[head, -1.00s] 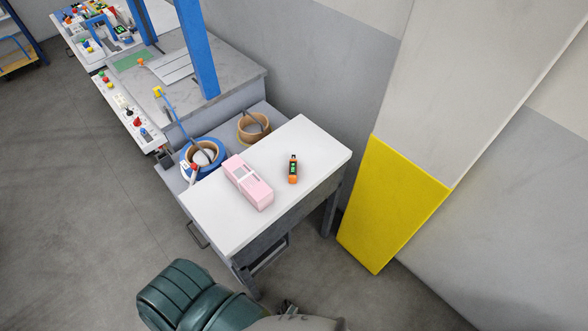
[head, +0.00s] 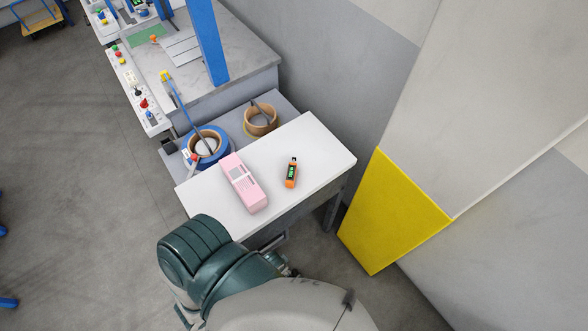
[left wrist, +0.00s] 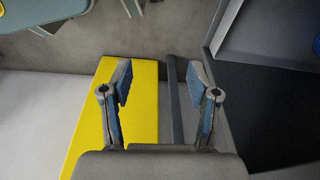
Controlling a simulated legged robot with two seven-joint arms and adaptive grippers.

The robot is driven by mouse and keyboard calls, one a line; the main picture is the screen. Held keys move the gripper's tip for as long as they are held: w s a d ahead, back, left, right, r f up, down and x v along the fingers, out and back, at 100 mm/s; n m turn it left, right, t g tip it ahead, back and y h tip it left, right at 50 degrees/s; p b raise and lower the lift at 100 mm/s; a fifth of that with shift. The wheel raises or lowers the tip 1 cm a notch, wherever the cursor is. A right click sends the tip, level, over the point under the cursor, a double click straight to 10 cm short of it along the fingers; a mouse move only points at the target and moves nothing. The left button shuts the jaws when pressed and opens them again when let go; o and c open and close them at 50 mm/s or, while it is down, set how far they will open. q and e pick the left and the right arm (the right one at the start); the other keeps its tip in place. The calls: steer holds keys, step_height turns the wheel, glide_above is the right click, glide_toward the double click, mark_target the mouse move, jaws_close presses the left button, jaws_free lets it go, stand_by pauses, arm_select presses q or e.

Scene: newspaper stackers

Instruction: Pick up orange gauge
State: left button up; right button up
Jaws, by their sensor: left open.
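The orange gauge (head: 291,173) is a small orange and black device with a green display. It lies on the white table (head: 322,152), to the right of a pink device. My green and grey arm is in the foreground of the head view, in front of the table, but no gripper shows there. In the left wrist view my left gripper (left wrist: 162,85) is open, its two fingers apart with nothing between them. The gauge is not in the left wrist view. My right gripper is not in view.
The pink device (head: 243,182) lies left of the gauge. Behind the table are a blue tape roll (head: 222,155), a brown roll (head: 261,120) and a grey machine bench (head: 250,68). A yellow wall panel (head: 393,215) stands to the right. The table's right side is bare.

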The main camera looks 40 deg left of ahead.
arm_select(q)
steer(key=w+d+r+t+h+p, duration=0.15)
steer(key=w+r, duration=0.35)
steer(key=r, duration=1)
steer(key=w+r+y+p, duration=0.1)
steer(key=w+r+p, duration=0.35)
steer(key=r, duration=1.05)
step_height(320, 180, up, 21)
steer(key=n+g, duration=0.4)
steer(key=n, duration=0.4)
glide_above(290, 175)
steer(key=shift+t, duration=0.25)
step_height(290, 175, down, 12)
steer(key=shift+r, duration=0.15)
step_height(290, 175, down, 5)
steer(key=shift+w+f, duration=0.1)
steer(key=shift+f, duration=0.05)
jaws_close()
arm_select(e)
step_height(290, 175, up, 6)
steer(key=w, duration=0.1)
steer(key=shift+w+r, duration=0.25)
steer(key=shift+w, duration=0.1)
